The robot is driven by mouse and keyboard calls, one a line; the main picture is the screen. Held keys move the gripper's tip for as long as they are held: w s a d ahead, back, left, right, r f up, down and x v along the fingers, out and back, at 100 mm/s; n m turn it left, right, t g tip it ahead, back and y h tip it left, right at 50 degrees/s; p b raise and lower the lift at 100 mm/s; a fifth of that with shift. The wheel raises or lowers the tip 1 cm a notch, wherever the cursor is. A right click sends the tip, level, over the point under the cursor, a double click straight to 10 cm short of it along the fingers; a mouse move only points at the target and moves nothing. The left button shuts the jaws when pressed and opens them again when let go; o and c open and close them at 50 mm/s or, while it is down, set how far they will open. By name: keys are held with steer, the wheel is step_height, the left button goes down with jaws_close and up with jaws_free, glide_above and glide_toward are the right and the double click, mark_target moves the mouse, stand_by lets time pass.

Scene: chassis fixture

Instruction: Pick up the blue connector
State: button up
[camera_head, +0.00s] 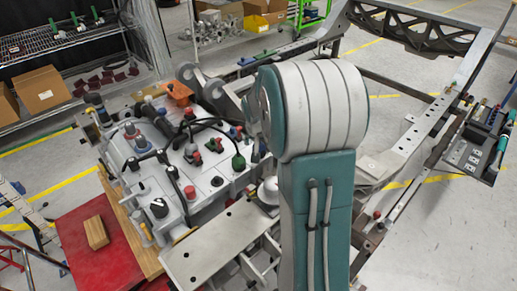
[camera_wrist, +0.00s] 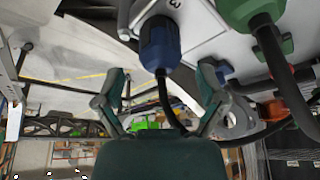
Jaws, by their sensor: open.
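The blue connector (camera_wrist: 158,45) is at the upper middle of the wrist view, with a black cable coming out of its end. It meets a pale panel marked with a dark 3. My gripper (camera_wrist: 160,82) is open, one finger on each side of the connector and its cable, with gaps visible on both sides. In the head view my arm hides the gripper, and I cannot tell which blue part there is this connector.
A green connector (camera_wrist: 255,15) with a thick black cable is close by on the right. In the head view a grey housing (camera_head: 150,175) carries several coloured plugs and loose cables. A white plate (camera_head: 215,245) is in front, and a red surface (camera_head: 85,255) holds a wooden block (camera_head: 96,232).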

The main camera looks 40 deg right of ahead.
steer(key=x, duration=0.4)
steer(key=shift+f, duration=0.1)
steer(key=c, duration=1.2)
steer(key=shift+r, duration=0.5)
step_height(320, 180, up, 3)
steer(key=shift+f, duration=0.25)
steer(key=s+a+r, duration=0.1)
steer(key=s+r, duration=0.2)
steer(key=s, duration=0.1)
steer(key=s+a+r, duration=0.2)
steer(key=s+r, duration=0.1)
steer(key=s, duration=0.1)
steer(key=s+a+r, duration=0.2)
steer(key=s+r, duration=0.1)
steer(key=s, duration=0.2)
steer(key=shift+a+r, duration=0.2)
steer(key=shift+r, duration=0.1)
